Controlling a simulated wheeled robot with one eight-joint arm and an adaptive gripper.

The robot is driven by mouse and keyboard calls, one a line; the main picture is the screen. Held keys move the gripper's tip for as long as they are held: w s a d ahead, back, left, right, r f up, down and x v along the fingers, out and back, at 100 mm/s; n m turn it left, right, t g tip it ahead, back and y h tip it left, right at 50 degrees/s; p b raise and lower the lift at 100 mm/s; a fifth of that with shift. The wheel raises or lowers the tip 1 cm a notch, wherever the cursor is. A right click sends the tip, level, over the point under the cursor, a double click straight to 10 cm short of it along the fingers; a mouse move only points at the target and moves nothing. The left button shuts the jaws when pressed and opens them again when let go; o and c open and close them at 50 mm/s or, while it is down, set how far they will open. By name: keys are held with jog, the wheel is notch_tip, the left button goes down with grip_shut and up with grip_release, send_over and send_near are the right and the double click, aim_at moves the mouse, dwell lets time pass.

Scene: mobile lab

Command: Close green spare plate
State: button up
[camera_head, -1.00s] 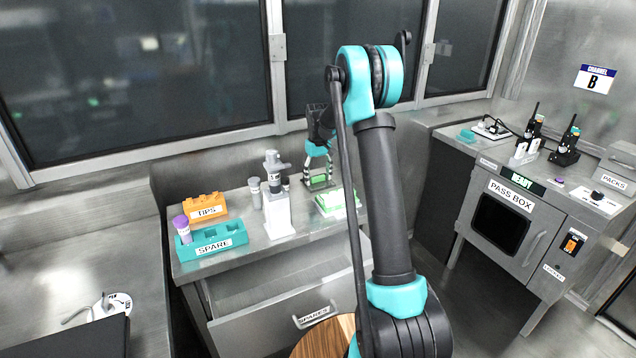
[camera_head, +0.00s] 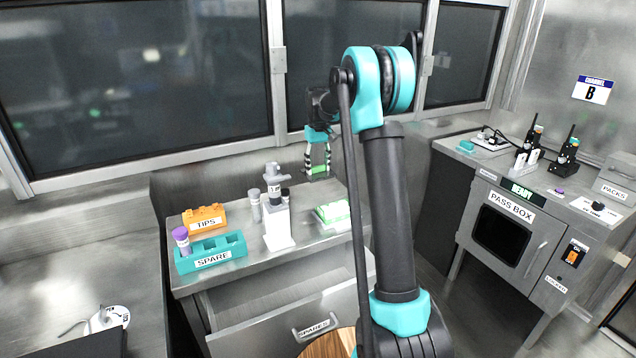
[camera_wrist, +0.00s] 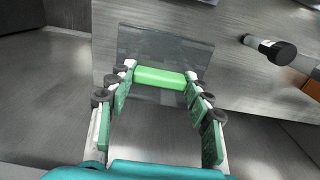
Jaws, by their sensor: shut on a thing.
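My gripper (camera_head: 318,168) is shut on the green grip bar of a clear lid (camera_wrist: 160,78). In the wrist view the bar lies between the two fingertips, and the clear pane reaches out beyond them. The gripper holds the lid in the air above the back of the metal counter. A green and white plate (camera_head: 333,213) lies on the counter, below and slightly right of the gripper in the head view. The lid is apart from it. My arm hides part of the counter to the plate's right.
A white stand with a grey device (camera_head: 278,220) is left of the plate, with small vials beside it. An orange TIPS rack (camera_head: 204,219) and a teal SPARE rack (camera_head: 211,256) stand further left. The SPARES drawer (camera_head: 290,300) is open below.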

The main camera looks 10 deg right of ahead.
notch_tip(320, 180, up, 9)
jog(key=shift+r, duration=0.1)
send_over(337, 209)
notch_tip(337, 209, down, 7)
jog(key=shift+w, duration=0.1)
jog(key=shift+f, duration=2.8)
jog(key=shift+f, duration=1.7)
jog(key=o, duration=1.4)
jog(key=shift+c, duration=0.2)
